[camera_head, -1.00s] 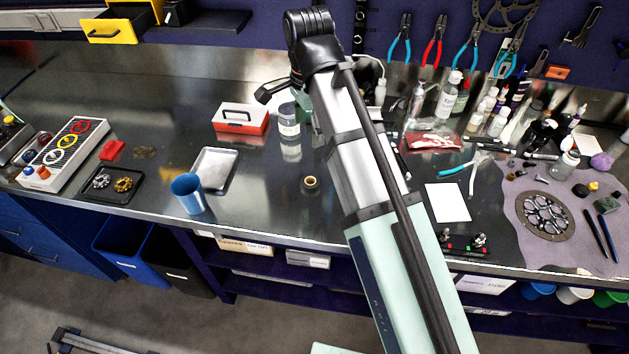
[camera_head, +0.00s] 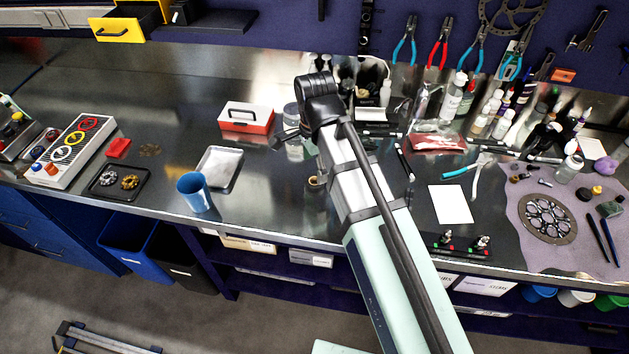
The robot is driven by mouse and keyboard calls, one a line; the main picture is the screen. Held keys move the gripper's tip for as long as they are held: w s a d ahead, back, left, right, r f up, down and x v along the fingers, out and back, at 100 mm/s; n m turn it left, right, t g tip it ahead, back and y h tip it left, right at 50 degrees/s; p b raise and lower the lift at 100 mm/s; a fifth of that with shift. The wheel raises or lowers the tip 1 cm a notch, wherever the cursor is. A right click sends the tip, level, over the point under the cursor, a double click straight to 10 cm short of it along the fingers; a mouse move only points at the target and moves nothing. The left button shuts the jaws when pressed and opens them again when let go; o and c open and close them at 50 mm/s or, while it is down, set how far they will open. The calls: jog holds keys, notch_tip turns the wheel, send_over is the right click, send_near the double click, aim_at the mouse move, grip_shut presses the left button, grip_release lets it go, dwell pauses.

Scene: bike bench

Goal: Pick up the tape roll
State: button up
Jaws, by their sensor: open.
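The tape roll (camera_head: 313,182), small and tan with a dark centre, lies on the metal bench top near its front edge. The arm covers its right part. My gripper (camera_head: 287,138) shows only in part to the left of my dark wrist joint. It is open, with nothing seen between its fingers. It is above the bench, up and to the left of the tape roll in the picture and apart from it.
A blue cup (camera_head: 195,192) and a silver tray (camera_head: 219,168) stand to the left. A red and white box (camera_head: 246,118) and a grey container (camera_head: 292,115) are behind. White paper (camera_head: 450,204) lies to the right. The bench between tray and tape roll is clear.

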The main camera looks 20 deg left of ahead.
aim_at(314, 179)
jog(key=shift+s+a+f+p, duration=0.15)
jog(key=shift+f+p, duration=0.8)
jog(key=shift+f, duration=1.7)
jog(key=c, duration=1.1)
